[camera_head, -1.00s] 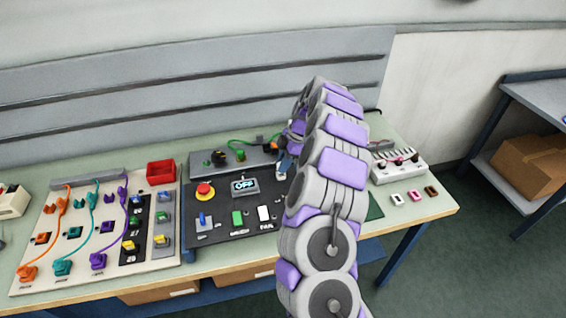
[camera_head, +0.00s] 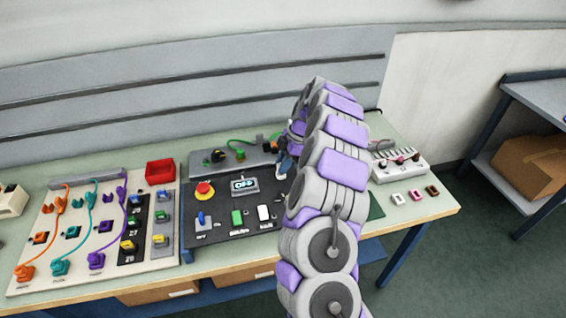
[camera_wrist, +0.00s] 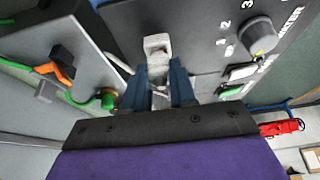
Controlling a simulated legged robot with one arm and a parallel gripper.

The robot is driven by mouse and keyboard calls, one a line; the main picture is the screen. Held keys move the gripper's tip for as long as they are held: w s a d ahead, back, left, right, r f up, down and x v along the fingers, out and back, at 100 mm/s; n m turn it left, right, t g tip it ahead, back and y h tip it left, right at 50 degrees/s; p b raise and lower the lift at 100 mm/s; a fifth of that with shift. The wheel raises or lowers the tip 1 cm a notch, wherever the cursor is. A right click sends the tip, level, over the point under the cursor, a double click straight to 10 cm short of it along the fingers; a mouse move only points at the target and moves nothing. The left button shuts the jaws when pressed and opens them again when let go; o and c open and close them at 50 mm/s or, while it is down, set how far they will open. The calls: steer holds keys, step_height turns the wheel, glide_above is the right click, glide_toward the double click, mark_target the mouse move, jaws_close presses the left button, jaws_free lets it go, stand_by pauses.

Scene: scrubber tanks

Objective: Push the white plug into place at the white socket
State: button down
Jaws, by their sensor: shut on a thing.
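In the wrist view, my gripper (camera_wrist: 160,88) has its blue fingers shut on the white plug (camera_wrist: 158,68). A pale blocky piece (camera_wrist: 157,44) shows just past the fingertips, against the edge of a dark panel. I cannot tell whether it is the plug's front end or the white socket, nor how far the plug is seated. In the head view, my gripper (camera_head: 284,160) is at the right end of the grey box at the back of the table, mostly hidden by my arm. The plug is not clear there.
In the wrist view, a grey box with an orange connector (camera_wrist: 62,72) and a green plug (camera_wrist: 108,98) is at left, and a dark panel knob (camera_wrist: 258,36) at right. In the head view, a red bin (camera_head: 160,172) and a red button (camera_head: 204,190) stand left of my arm.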

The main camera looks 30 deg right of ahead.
steer(key=shift+f+b, duration=0.3)
steer(key=shift+f, duration=0.3)
steer(key=shift+c, duration=1.8)
jaws_free()
steer(key=shift+r+p, duration=0.65)
steer(key=shift+r, duration=3.6)
